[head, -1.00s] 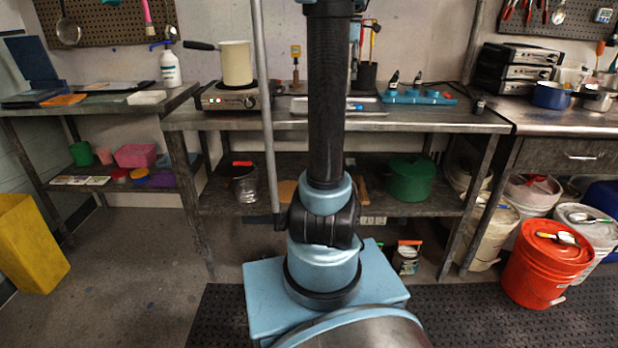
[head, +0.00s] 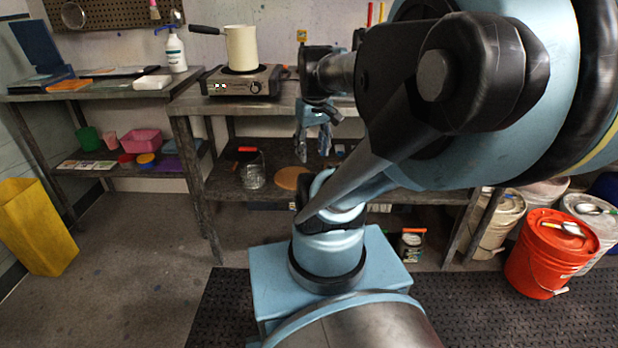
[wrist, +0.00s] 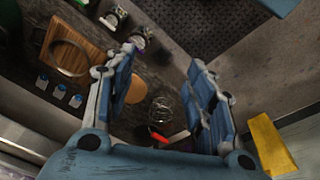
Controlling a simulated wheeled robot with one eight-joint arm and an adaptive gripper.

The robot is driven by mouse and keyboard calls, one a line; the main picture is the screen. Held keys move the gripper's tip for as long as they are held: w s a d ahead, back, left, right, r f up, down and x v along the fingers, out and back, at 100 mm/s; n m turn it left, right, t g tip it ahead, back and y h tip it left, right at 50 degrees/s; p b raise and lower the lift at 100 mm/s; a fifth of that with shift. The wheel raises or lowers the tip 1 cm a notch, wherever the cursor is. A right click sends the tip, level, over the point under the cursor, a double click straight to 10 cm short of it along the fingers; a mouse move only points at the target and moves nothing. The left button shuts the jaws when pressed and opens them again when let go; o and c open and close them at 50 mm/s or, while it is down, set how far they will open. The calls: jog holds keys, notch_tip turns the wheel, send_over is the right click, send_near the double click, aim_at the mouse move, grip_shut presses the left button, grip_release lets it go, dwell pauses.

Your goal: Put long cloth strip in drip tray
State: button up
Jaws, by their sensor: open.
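My gripper (head: 313,152) hangs in front of the workbench, fingers pointing down, with the lower shelf behind it. In the wrist view its blue fingers (wrist: 166,62) are spread apart with nothing between them. I cannot make out a long cloth strip in either view. My large arm links hide the right part of the workbench.
A hot plate (head: 240,80) with a cream pot (head: 241,47) stands on the bench. A glass jar (head: 252,170) and a round wooden disc (head: 291,178) are on the lower shelf. A yellow bin (head: 37,227) stands left, an orange bucket (head: 545,255) right.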

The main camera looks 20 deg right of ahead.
jog(key=s+a+f+m, duration=0.2)
jog(key=s+f, duration=0.2)
jog(key=f, duration=0.3)
jog(key=shift+s, duration=0.4)
dwell(0.7)
